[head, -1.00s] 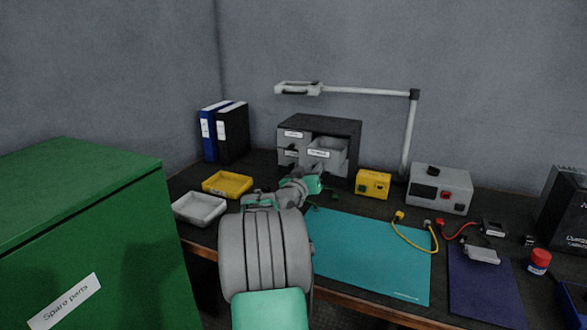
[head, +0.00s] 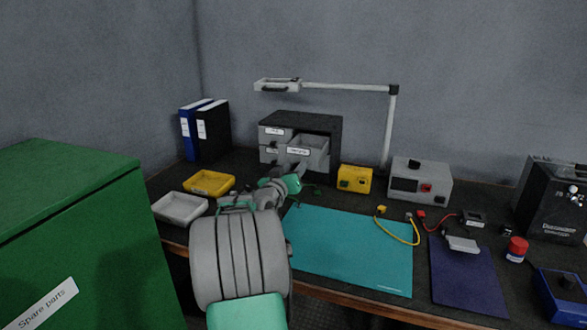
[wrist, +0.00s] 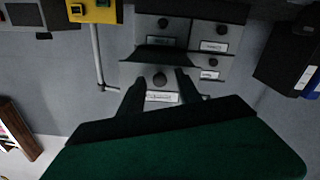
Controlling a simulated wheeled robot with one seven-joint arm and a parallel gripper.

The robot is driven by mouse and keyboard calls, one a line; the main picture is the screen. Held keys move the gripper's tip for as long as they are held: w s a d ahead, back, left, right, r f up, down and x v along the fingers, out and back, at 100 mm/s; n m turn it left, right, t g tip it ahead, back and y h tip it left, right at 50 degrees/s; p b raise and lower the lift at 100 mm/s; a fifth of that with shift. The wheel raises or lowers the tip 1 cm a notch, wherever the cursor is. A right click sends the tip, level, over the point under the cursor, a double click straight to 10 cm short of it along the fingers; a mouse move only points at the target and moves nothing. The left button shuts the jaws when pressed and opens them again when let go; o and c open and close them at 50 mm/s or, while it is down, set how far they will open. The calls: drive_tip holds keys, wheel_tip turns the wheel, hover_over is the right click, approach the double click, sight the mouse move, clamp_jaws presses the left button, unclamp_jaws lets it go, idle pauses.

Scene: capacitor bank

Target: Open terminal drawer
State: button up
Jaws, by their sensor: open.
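The grey drawer cabinet (head: 335,125) stands at the back of the bench. Its upper right drawer, the labelled terminal drawer (head: 307,158), is pulled out, and its hollow inside shows. My gripper (head: 300,172) is just in front of and below that drawer. In the wrist view the drawer's dark knob (wrist: 159,79) and white label (wrist: 161,96) appear between the two dark fingers of my gripper (wrist: 160,80). The fingers are apart; whether they touch the knob cannot be told. The other drawers (wrist: 212,38) look closed.
A yellow box (head: 355,179) and grey power unit (head: 420,181) stand right of the cabinet, with a lamp post (head: 390,125) behind. Binders (head: 212,130) and trays (head: 180,207) are left. The teal mat (head: 350,250) is mostly clear. A green cabinet (head: 80,220) stands near left.

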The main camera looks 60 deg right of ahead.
drive_tip(key=s+a, duration=0.1)
drive_tip(key=a, duration=0.6)
drive_tip(key=shift+a, duration=0.25)
drive_tip(key=shift+s+r+p, duration=0.1)
drive_tip(key=shift+p, duration=0.2)
